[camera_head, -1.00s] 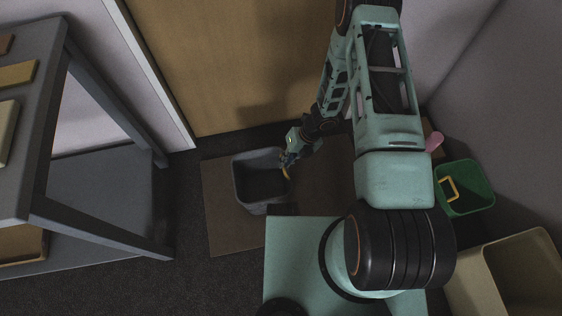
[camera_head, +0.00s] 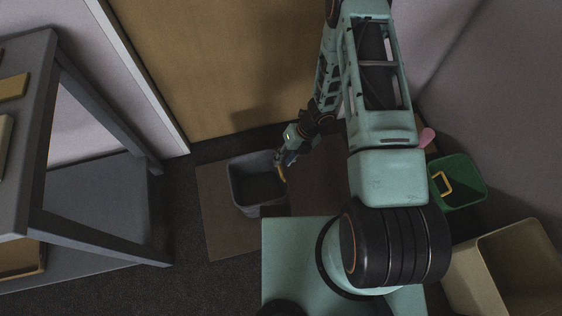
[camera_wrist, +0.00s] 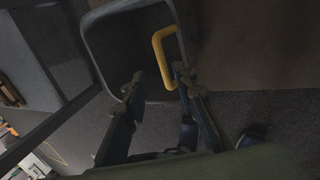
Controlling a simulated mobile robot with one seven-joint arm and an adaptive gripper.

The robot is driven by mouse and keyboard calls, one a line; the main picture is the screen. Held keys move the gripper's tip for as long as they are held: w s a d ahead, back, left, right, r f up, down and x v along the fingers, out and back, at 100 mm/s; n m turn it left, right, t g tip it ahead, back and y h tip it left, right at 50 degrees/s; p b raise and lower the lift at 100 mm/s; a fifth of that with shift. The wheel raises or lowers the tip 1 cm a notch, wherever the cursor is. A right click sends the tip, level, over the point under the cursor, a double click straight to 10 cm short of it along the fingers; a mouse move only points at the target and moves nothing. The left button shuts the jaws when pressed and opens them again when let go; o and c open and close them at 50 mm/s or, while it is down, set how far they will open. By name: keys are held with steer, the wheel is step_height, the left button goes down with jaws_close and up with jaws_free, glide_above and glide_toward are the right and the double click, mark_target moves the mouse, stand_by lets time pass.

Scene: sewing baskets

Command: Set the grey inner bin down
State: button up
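The grey inner bin (camera_head: 236,188) is upright over the brown mat (camera_head: 221,233) in the head view, and it appears to stand on it. In the wrist view the bin (camera_wrist: 97,45) shows its open top, with a yellow handle (camera_wrist: 160,47) at its right rim. My gripper (camera_head: 283,161) is at the bin's upper right rim. In the wrist view my gripper (camera_wrist: 160,74) has its two fingers spread apart, with the lower end of the handle near the gap between them. I see no finger pressed on the handle. The bin's underside is hidden.
A dark grey shelf table (camera_head: 105,239) stands at left. A green bin (camera_head: 474,197) with a yellow handle and a beige bin (camera_head: 487,290) stand at right. A wooden door (camera_head: 215,70) is behind. Dark carpet is clear between the table and the mat.

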steer(key=s+p+v, duration=0.1)
steer(key=p+v, duration=0.1)
steer(key=v, duration=0.6)
steer(key=shift+w+d+r, duration=0.15)
steer(key=shift+w+r, duration=0.2)
steer(key=shift+w, duration=0.15)
